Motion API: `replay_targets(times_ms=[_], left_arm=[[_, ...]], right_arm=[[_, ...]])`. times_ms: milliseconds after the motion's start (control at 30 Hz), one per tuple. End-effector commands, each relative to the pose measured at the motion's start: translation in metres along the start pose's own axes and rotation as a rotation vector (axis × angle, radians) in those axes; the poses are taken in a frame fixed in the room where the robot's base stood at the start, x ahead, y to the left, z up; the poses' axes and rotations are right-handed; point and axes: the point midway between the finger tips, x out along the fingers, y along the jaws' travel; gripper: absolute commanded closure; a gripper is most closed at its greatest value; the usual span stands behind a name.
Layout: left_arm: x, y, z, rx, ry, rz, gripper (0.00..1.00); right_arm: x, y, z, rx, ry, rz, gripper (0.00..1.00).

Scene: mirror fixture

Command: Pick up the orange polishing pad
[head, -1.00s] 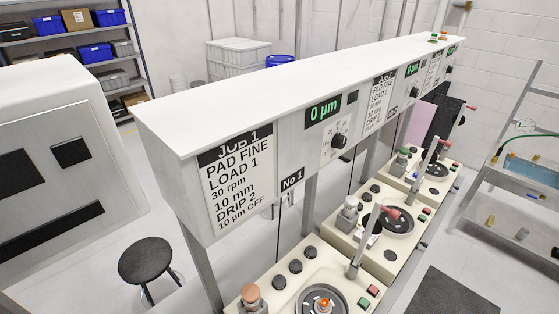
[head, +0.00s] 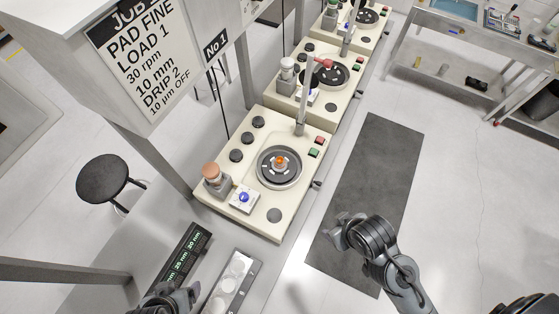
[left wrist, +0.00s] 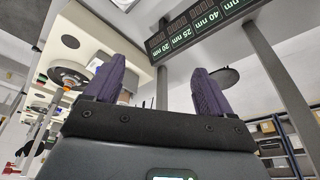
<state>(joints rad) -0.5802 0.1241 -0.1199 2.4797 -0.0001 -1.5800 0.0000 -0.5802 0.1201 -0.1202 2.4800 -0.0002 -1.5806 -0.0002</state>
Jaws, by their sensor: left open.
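A small orange piece (head: 280,161) sits at the centre of the dark round plate (head: 265,177) on the nearest cream machine. I cannot tell whether it is the polishing pad; no other clearly orange pad shows. My left gripper (left wrist: 157,88) is open with nothing between its purple fingers in the left wrist view. In the head view it is at the bottom edge, partly cut off, in front of the machine and apart from it. My right gripper (head: 340,232) is over the dark mat, right of the machine; its jaws are unclear.
A pale tray with round white discs (head: 232,284) and a black display with green figures (head: 184,256) lie near my left gripper. A copper-capped bottle (head: 211,175) and blue-knobbed block (head: 244,197) stand on the machine. An upright post (head: 302,110) rises behind the plate.

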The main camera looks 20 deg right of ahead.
Motion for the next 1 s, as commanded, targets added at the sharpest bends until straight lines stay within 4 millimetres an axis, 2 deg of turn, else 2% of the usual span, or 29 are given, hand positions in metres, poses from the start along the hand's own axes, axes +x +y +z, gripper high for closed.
replay_targets(times_ms=[333, 500, 833, 1000], left_arm=[[0.000, 0.002, -0.001, -0.010, 0.002, 0.008, 0.16], [0.000, 0.002, -0.001, -0.009, 0.002, 0.007, 0.39], [0.000, 0.000, -0.002, -0.012, 0.010, -0.001, 0.39], [0.001, 0.002, -0.023, -0.038, 0.119, 0.005, 0.39]], right_arm=[[0.000, 0.000, 0.000, 0.000, 0.000, 0.000, 0.44], [0.000, 0.000, 0.000, 0.000, 0.000, 0.000, 0.44], [0.000, 0.000, 0.000, 0.000, 0.000, 0.000, 0.44], [0.000, 0.000, 0.000, 0.000, 0.000, 0.000, 0.44]])
